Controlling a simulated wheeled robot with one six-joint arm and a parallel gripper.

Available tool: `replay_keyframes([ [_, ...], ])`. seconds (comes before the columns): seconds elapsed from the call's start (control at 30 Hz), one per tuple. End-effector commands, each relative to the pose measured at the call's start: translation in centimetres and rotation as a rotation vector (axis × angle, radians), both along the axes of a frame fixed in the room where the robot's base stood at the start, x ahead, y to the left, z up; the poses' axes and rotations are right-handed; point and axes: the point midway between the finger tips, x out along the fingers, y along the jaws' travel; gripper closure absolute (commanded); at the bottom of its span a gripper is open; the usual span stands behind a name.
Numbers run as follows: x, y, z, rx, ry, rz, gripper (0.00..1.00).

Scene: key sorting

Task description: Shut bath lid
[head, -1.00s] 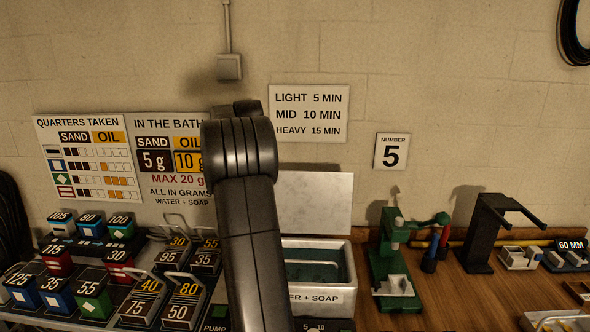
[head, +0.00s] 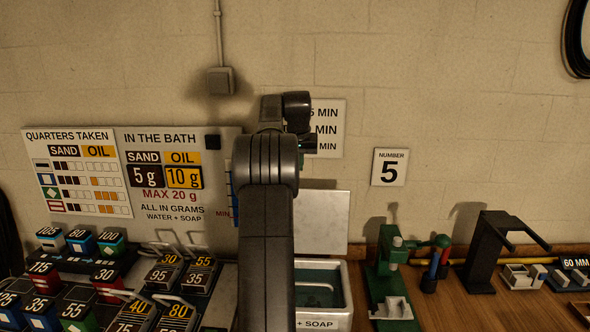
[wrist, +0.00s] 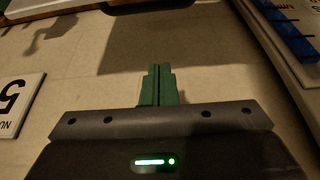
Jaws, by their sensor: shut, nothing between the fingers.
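The bath (head: 323,318) is a white box labelled with soap, on the bench right of my arm in the head view. Dark liquid shows inside it. Its pale lid (head: 322,222) stands raised behind it, open against the wall side. My arm hides the left part of both. My gripper shows in the wrist view (wrist: 157,82) with its green fingers together and nothing between them. It is up near the wall, above the lid and apart from it. In the head view the fingers are not clear.
Keyed blocks (head: 83,310) with numbers crowd the bench at left. A green press (head: 391,275) and a black stand (head: 486,250) are at right. Wall boards (head: 78,170) hang behind, with a number 5 sign (head: 389,167).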

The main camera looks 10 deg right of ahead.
Motion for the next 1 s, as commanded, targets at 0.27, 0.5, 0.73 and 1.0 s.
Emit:
replay_keyframes([
  [0.27, 2.0, -0.4, -5.7, 0.001, 0.005, -0.001, 1.0],
  [0.5, 1.3, -0.2, -7.6, 0.001, 0.001, -0.001, 1.0],
  [0.73, -0.5, 0.2, -7.7, 0.001, 0.001, -0.001, 1.0],
  [1.0, -1.2, 0.3, -7.7, 0.001, -0.001, -0.002, 1.0],
])
